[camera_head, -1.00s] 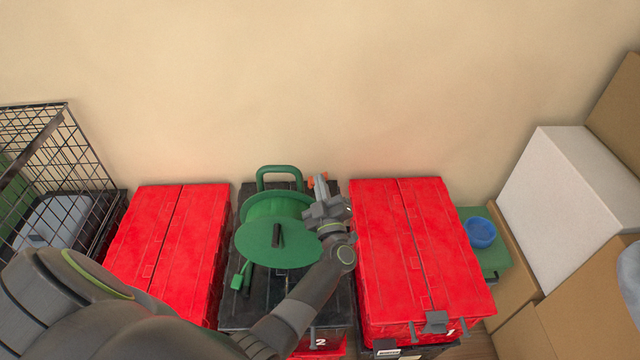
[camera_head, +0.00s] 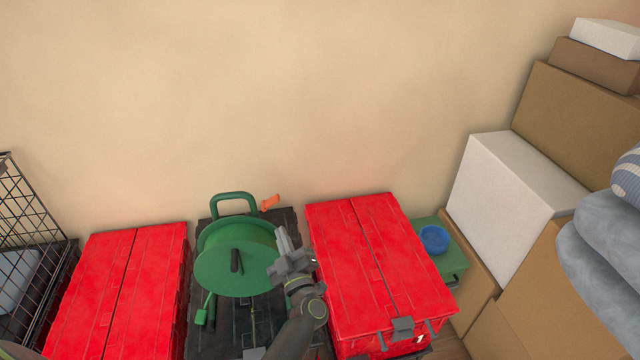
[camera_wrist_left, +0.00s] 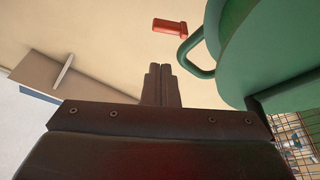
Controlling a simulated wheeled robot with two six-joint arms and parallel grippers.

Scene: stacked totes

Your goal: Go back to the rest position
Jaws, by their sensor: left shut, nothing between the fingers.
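My left gripper (camera_head: 283,243) is shut and empty in the head view, just right of the green cable reel (camera_head: 240,262), over the black tote lid (camera_head: 262,318). In the left wrist view the closed fingers (camera_wrist_left: 161,86) point toward the wall, with the green reel (camera_wrist_left: 270,50) to their right. I cannot tell whether the gripper touches the reel. My right gripper is not in view.
Red totes stand on the left (camera_head: 115,290) and right (camera_head: 375,265) of the black one. An orange object (camera_head: 270,202) shows behind the reel. A blue bowl (camera_head: 434,239) sits on a green box (camera_head: 452,262). Boxes (camera_head: 515,180) are stacked at right; a wire cage (camera_head: 30,230) stands left.

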